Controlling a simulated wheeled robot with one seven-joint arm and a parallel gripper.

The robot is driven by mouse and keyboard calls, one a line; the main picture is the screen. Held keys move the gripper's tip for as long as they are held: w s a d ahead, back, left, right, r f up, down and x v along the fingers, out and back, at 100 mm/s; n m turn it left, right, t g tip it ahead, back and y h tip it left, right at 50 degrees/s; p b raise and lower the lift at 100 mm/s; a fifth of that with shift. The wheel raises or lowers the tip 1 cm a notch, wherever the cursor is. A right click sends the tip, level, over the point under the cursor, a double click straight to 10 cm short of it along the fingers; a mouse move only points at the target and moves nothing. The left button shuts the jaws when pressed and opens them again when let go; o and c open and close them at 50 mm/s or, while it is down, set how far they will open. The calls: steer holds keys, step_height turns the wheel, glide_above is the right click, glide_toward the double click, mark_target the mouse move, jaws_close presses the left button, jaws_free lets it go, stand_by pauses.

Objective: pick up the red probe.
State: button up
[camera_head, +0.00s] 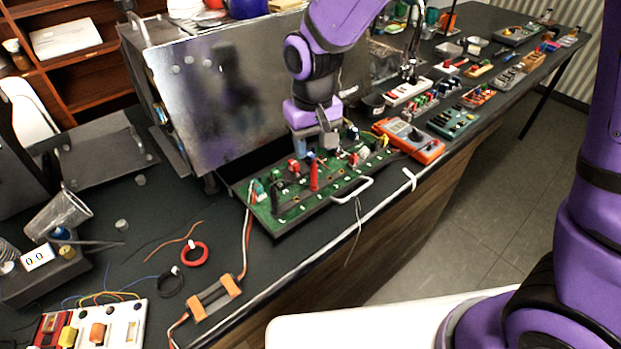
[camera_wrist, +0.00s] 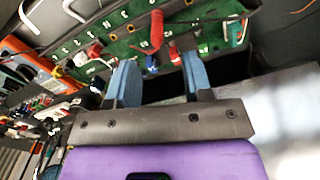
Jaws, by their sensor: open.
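The red probe (camera_head: 314,176) stands roughly upright on the green circuit board (camera_head: 330,192) in the head view. In the wrist view the red probe (camera_wrist: 156,30) shows beyond my fingertips, near the middle of the picture. My gripper (camera_head: 312,150) hangs over the board, just behind the probe as the head camera sees it. In the wrist view my gripper (camera_wrist: 157,72) has its two blue fingers apart with nothing held between them. The probe's lower end is hard to make out.
Several small red, blue and green parts sit on the board around the probe. A silver panel (camera_head: 225,90) stands behind the board. An orange multimeter (camera_head: 410,138) lies to its right, and a white handle (camera_head: 352,189) is at its front edge.

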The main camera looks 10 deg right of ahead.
mark_target(314, 188)
steer(key=f, duration=0.9)
steer(key=shift+d, duration=0.2)
jaws_close()
